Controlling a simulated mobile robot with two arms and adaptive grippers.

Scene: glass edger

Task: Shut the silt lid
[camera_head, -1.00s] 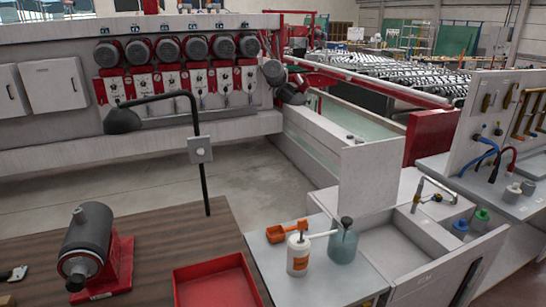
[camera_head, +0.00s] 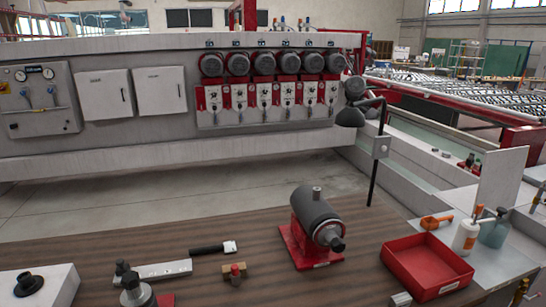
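A pale flat panel (camera_head: 502,178) stands upright at the right, behind the bottles on the grey bench. It may be the raised silt lid, but no readable label confirms this. The basin beside it is mostly cut off by the right edge. Neither of my grippers shows in the head view.
A brown worktop fills the foreground with a grey motor on a red base (camera_head: 316,222), a red tray (camera_head: 425,265), a black lamp (camera_head: 352,117) and small tools. A white bottle (camera_head: 465,237) and orange scoop (camera_head: 436,222) stand right. Bare floor (camera_head: 150,205) lies behind.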

